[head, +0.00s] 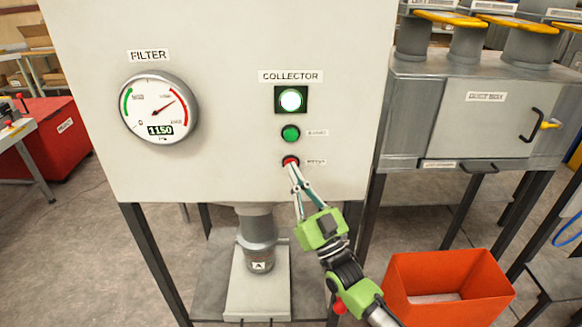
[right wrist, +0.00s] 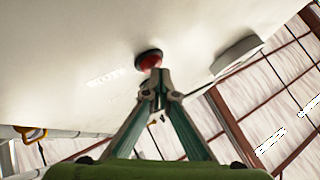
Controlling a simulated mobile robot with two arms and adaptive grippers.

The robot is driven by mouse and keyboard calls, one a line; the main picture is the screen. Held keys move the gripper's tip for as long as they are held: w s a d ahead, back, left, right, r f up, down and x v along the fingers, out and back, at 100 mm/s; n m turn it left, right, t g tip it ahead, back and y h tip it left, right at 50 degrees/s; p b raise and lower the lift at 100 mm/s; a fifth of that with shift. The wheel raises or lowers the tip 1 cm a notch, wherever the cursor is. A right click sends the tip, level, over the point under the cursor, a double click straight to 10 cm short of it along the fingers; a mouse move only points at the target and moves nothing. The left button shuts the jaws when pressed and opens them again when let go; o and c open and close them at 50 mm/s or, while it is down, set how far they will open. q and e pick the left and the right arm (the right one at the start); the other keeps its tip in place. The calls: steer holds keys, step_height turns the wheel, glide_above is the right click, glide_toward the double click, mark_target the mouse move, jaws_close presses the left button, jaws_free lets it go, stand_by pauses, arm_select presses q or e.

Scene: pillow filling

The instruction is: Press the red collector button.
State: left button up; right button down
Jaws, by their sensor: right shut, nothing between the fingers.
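The red collector button (head: 290,160) is the lowest control in the column under the COLLECTOR label on the pale cabinet. My right gripper (head: 293,170) is shut and empty, its fingertips at the button and partly covering it. In the right wrist view the red button (right wrist: 149,60) with its dark ring shows just beyond the closed fingertips (right wrist: 155,75). I cannot tell whether they touch it or whether it is pushed in. Above it are a green button (head: 290,133) and a brightly lit green lamp (head: 291,100). My left gripper is not in view.
A round FILTER gauge (head: 159,109) on the cabinet's left reads 1150. An open orange bin (head: 447,262) stands at the lower right. A grey dust box (head: 485,115) stands right of the cabinet. A pipe (head: 257,240) runs down below the cabinet.

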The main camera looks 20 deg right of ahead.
steer(key=shift+w, duration=0.15)
stand_by(0.5)
steer(key=shift+s+a+p, duration=0.25)
steer(key=shift+s+p, duration=0.2)
steer(key=shift+s, duration=0.45)
steer(key=shift+s, duration=0.1)
steer(key=s+p, duration=0.1)
steer(key=s, duration=0.1)
steer(key=s+a+p, duration=0.1)
steer(key=s, duration=0.1)
steer(key=shift+s+a, duration=0.15)
steer(key=shift+s, duration=0.15)
steer(key=shift+f, duration=0.1)
